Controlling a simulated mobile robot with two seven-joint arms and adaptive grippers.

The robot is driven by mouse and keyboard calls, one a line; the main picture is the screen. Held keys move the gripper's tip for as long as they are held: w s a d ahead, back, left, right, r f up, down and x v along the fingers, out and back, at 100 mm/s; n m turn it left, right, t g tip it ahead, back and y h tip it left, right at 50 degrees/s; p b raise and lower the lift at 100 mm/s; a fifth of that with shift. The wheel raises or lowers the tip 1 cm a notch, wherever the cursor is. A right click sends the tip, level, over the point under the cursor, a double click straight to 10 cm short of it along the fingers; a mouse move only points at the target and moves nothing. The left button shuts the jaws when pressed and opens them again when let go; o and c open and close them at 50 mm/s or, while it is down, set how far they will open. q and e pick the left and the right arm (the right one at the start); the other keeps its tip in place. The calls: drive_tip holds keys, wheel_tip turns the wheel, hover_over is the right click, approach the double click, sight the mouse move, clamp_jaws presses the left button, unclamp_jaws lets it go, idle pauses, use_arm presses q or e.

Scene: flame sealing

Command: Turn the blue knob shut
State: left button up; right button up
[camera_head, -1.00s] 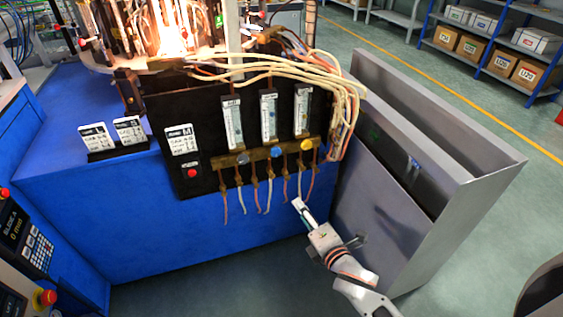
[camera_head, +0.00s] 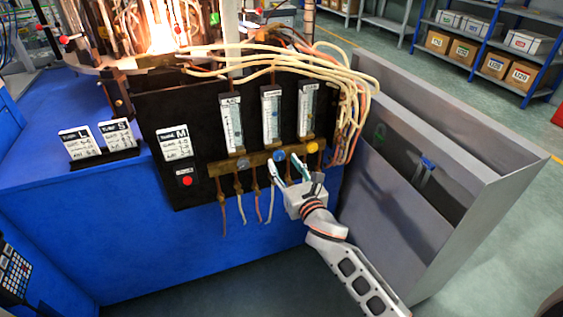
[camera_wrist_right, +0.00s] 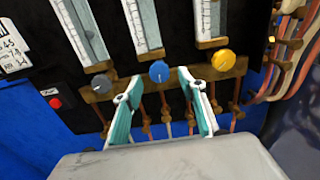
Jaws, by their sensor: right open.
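The blue knob (camera_head: 279,155) is the middle one of three knobs on a brass bar below the flow tubes of the black panel. In the right wrist view the blue knob (camera_wrist_right: 159,71) shows beyond and between the fingers, with a gap in front of them. My right gripper (camera_head: 288,169) is open and empty, just below the blue knob. Its two teal-lined fingers (camera_wrist_right: 161,105) stand apart in the right wrist view. My left gripper is not in view.
A grey knob (camera_wrist_right: 101,83) is on the left and a yellow knob (camera_wrist_right: 224,60) on the right of the blue one. Thin tubes (camera_head: 258,205) hang below the bar. A grey metal bin (camera_head: 440,200) stands close on the right. A red button (camera_head: 187,181) is on the panel's left.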

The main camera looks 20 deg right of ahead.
drive_tip(key=shift+w+f, duration=0.1)
drive_tip(key=shift+w, duration=0.7)
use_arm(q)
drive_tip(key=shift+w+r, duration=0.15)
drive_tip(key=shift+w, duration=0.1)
use_arm(e)
drive_tip(key=shift+w+a, duration=0.1)
drive_tip(key=shift+w, duration=0.15)
drive_tip(key=c, duration=1.1)
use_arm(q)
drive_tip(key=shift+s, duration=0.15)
use_arm(e)
drive_tip(key=shift+m, duration=0.3)
